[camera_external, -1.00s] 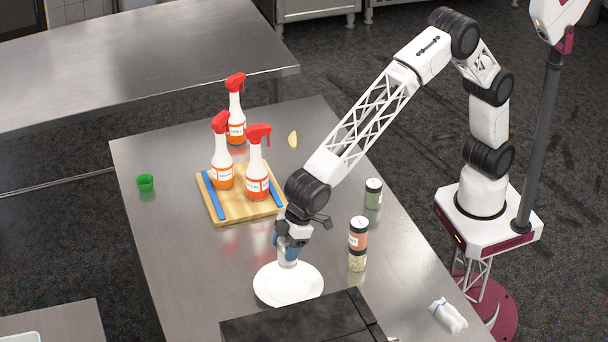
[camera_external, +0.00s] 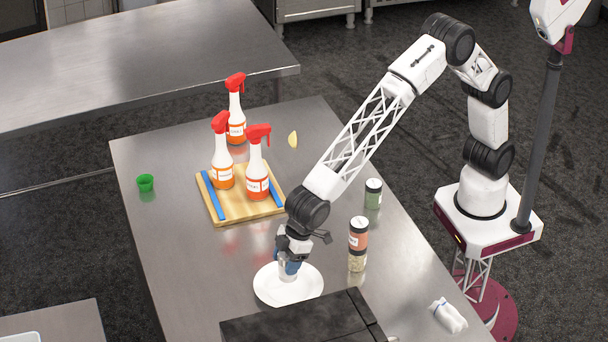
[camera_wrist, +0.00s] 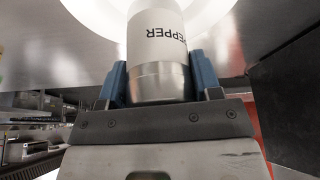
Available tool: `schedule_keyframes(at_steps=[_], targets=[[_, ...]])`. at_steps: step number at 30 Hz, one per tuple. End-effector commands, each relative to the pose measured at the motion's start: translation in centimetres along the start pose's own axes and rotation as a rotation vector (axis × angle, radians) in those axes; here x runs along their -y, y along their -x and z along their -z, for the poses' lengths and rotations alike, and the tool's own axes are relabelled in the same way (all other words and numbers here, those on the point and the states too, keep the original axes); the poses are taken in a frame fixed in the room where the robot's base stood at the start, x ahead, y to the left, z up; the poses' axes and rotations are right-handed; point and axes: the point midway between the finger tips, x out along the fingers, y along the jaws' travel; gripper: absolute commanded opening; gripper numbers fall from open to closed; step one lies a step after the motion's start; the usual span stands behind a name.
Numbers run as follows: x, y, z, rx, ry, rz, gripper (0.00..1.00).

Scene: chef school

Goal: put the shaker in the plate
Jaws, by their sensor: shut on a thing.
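A shaker with a white body marked "PEPPER" and a metal cap (camera_wrist: 158,55) is between the two blue fingers of my gripper (camera_wrist: 160,85) in the wrist view. My gripper (camera_external: 288,268) is shut on it. In the external view the gripper points down over the white plate (camera_external: 272,290), and the shaker is mostly hidden by the fingers. The plate lies on the steel table near its front edge. The shaker's lower end is over the plate; I cannot tell whether it touches.
A wooden board (camera_external: 240,211) bears spray bottles (camera_external: 257,178). Seasoning jars (camera_external: 358,236) stand right of the plate. A black box (camera_external: 305,322) sits close in front of it. A green cup (camera_external: 146,183) stands at left, a cloth (camera_external: 449,315) at right. The table left of the plate is clear.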

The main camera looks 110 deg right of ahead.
Motion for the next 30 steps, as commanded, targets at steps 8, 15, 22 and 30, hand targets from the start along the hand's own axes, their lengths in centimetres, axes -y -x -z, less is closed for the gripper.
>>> schedule_keyframes(at_steps=[8, 15, 22, 30], targets=[[0.0, -3.0, -1.3, 0.001, 0.0, 0.0, 0.3], [0.0, -4.2, -1.8, 0.0, 0.0, 0.0, 0.3], [0.0, -4.2, -1.8, 0.0, 0.0, 0.0, 0.3], [0.0, -4.4, -1.9, 0.001, 0.0, 0.0, 0.74]])
